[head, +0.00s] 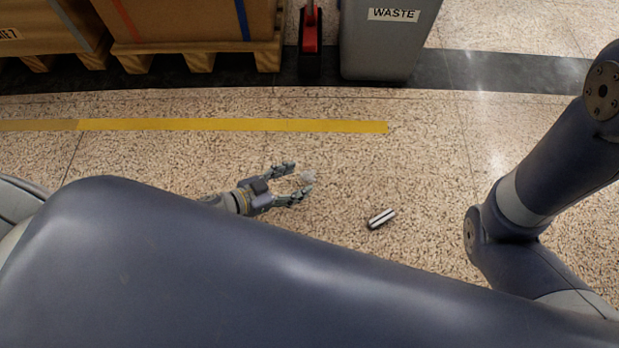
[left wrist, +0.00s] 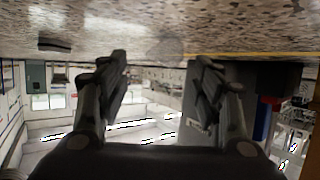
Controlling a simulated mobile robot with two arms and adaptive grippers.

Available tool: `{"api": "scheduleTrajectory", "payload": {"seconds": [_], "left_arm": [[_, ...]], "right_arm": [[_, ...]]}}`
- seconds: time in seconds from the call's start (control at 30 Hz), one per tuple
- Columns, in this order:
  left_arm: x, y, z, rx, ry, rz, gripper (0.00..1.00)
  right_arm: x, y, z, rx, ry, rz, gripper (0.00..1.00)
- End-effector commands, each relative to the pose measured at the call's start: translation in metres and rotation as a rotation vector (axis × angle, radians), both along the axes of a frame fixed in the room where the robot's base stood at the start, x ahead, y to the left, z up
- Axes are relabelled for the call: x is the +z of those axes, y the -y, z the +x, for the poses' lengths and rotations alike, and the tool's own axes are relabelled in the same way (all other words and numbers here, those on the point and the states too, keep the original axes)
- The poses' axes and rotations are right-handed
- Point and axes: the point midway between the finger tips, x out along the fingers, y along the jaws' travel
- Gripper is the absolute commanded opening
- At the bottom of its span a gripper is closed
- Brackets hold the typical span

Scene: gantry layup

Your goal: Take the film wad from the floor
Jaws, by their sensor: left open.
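The film wad (head: 308,177) is a small, pale, see-through clump on the speckled floor. My left gripper (head: 296,180) is low over the floor, with its fingers spread and pointing right. The wad shows at the fingertips, roughly between them. In the left wrist view, where the floor is at the top, the wad (left wrist: 168,47) is a faint greyish blob just beyond the open fingers (left wrist: 162,60). I cannot tell whether a finger touches it. My right gripper is out of view.
A small dark and silver cylinder (head: 381,218) lies on the floor right of the gripper. A yellow floor line (head: 230,125) runs behind. A grey waste bin (head: 388,45), a red and black object (head: 310,40) and crates on pallets (head: 190,25) stand at the back.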

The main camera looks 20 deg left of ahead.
Motion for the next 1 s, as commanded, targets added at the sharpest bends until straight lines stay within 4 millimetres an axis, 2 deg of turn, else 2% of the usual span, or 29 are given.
{"api": "scheduleTrajectory", "payload": {"seconds": [0.17,0.5,0.9,1.0], "left_arm": [[-0.004,0.005,0.007,-0.001,0.001,0.001,0.60],[-0.016,0.026,0.038,-0.001,0.002,0.001,0.60],[-0.017,0.032,0.044,0.001,-0.001,0.002,0.60],[-0.017,0.032,0.044,0.001,-0.001,0.002,0.42]], "right_arm": [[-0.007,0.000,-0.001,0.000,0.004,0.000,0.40],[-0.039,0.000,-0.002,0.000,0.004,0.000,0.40],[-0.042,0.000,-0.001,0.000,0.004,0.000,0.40],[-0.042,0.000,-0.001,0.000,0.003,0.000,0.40]]}}
